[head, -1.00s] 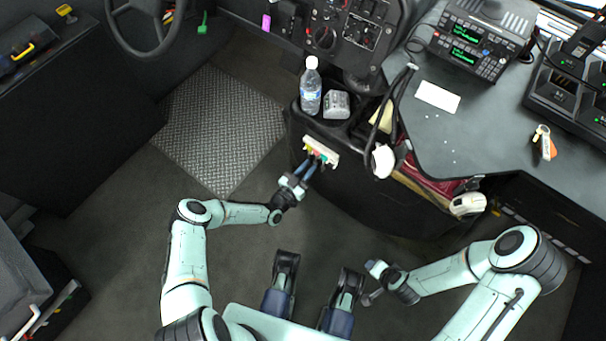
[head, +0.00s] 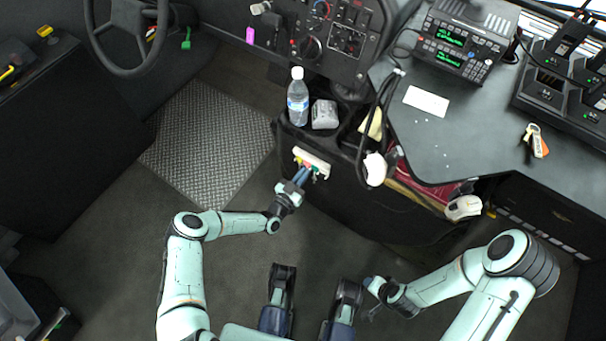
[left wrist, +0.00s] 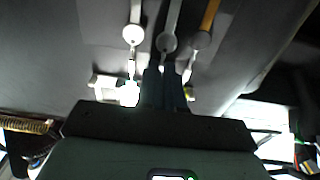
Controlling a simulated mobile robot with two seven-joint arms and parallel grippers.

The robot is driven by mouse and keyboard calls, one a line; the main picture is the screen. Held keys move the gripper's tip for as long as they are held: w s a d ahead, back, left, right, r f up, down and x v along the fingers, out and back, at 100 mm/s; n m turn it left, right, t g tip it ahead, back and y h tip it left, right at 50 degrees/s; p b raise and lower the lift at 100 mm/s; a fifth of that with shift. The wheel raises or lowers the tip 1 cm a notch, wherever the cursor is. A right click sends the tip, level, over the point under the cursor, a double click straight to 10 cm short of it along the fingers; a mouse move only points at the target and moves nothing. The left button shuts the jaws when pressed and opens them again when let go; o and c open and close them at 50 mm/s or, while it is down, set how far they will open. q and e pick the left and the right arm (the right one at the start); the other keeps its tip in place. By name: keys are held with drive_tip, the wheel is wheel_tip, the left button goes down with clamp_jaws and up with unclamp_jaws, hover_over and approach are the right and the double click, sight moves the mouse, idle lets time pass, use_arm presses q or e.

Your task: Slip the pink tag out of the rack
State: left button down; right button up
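A white rack (head: 312,162) with small coloured tags is on the front of the dark console in the head view. Red, yellow and green show there; I cannot make out a pink tag among them. My left gripper (head: 302,173) reaches up to the rack, its blue fingers over the tags. In the left wrist view its fingers (left wrist: 164,88) stand close together before the pale rack (left wrist: 104,82); whether a tag is between them is hidden. My right gripper (head: 368,298) is off to the right over the floor, fingers apart, empty.
A water bottle (head: 298,98) and a grey item (head: 324,114) stand on the console above the rack. Black cables and a white handset (head: 375,169) hang to its right. A magenta piece (head: 250,36) is on the dashboard. The floor left of the rack is clear.

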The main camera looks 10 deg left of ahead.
use_arm(q)
drive_tip(key=shift+s+a, duration=0.15)
drive_tip(key=shift+s, duration=0.3)
idle(0.5)
drive_tip(key=shift+p+v, duration=0.45)
drive_tip(key=shift+v, duration=0.35)
drive_tip(key=shift+r+p+v, duration=0.1)
drive_tip(key=shift+p+v, duration=0.45)
drive_tip(key=shift+v, duration=0.95)
drive_tip(key=shift+r+p+v, duration=0.15)
drive_tip(key=shift+p+v, duration=0.35)
drive_tip(key=shift+v, duration=0.95)
